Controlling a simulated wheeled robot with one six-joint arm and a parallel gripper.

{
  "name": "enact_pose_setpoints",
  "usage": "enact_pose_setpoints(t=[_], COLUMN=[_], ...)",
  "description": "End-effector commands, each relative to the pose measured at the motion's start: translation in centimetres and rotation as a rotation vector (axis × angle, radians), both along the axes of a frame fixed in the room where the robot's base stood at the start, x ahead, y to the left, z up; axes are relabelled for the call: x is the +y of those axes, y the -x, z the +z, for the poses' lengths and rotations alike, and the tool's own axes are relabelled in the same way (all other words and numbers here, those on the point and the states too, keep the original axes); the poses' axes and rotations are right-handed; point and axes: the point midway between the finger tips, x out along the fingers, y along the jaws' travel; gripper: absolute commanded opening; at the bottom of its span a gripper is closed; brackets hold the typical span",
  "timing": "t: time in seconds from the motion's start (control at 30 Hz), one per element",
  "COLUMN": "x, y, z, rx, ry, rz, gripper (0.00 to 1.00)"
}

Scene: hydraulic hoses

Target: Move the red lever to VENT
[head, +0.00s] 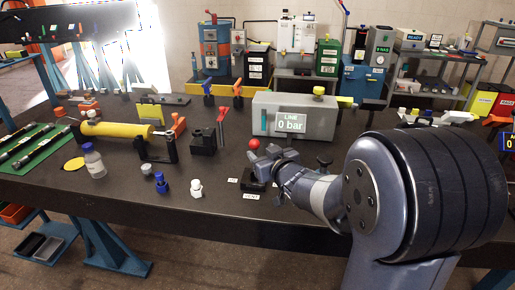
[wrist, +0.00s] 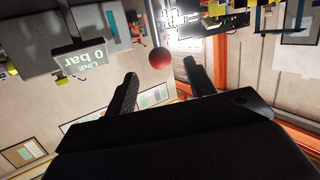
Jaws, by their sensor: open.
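The red lever ends in a red ball knob (head: 254,144), which stands just beyond my gripper (head: 262,160) in the head view. In the wrist view the red knob (wrist: 160,63) appears between the two fingertips of my gripper (wrist: 161,72), with space on both sides. The fingers are open and hold nothing. A dark base (head: 257,186) sits under the gripper, partly hidden by it. Two small white labels lie by it, a left one (head: 233,181) and a front one (head: 251,196); their lettering is too small to read surely.
A grey box with a display (head: 291,122) reading "LINE 0 bar" stands behind the knob. White (head: 196,188) and blue (head: 163,183) fittings stand to the left, with a bottle (head: 94,161) and yellow cylinder (head: 118,130) farther left. The dark tabletop (head: 215,220) is clear in front.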

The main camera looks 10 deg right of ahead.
Motion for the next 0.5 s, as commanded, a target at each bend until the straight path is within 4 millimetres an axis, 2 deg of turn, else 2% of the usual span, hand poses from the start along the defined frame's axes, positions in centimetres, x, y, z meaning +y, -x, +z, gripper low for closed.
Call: enact_pose_setpoints(t=[0.2, 0.5], x=[-0.5, -0.5], y=[1.9, 2.2], z=[0.5, 0.5], rx=[-0.001, 0.000], ry=[0.000, 0.000], rz=[-0.001, 0.001], gripper=[0.52, 0.52])
